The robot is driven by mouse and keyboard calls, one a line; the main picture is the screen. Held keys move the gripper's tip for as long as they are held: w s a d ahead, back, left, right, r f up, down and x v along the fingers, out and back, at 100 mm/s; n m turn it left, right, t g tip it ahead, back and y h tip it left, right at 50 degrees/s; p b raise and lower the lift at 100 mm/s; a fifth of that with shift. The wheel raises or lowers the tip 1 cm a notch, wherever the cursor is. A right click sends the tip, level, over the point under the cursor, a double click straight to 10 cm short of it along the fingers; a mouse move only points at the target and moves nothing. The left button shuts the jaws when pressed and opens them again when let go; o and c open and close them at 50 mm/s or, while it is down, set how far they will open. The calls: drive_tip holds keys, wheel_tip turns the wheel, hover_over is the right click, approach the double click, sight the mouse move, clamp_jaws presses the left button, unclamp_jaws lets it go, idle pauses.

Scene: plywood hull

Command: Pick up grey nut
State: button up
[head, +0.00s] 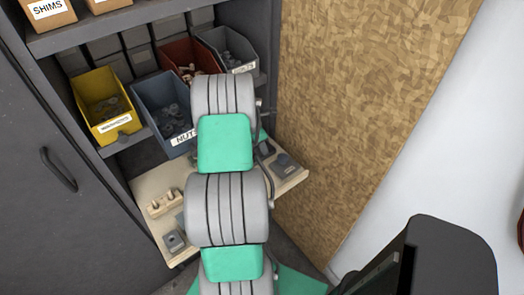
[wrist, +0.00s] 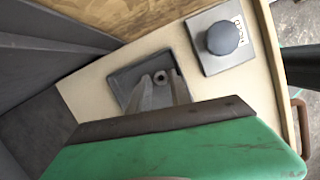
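A small grey nut (wrist: 160,76) with a dark hole lies in a shallow dark tray (wrist: 122,78) on the pale wooden board in the wrist view. My gripper (wrist: 159,80) reaches over the tray with its two grey fingers apart. The nut shows between the fingertips, with no clear sign of contact. The fingers partly cover the tray. In the head view my arm hides the gripper and the nut. A blue-grey bin labelled for nuts (head: 162,92) holds several dark grey nuts on the shelf.
A grey square plate with a dark round knob (wrist: 222,38) sits beside the tray. The wooden board (head: 150,184) also bears a pegged wooden block (head: 164,203) and a small grey block (head: 174,241). A yellow bin (head: 104,105) and red bin (head: 185,58) stand above. A plywood wall (head: 360,90) rises right.

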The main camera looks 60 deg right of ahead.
drive_tip(key=shift+c, duration=0.3)
clamp_jaws()
drive_tip(key=shift+r, duration=0.1)
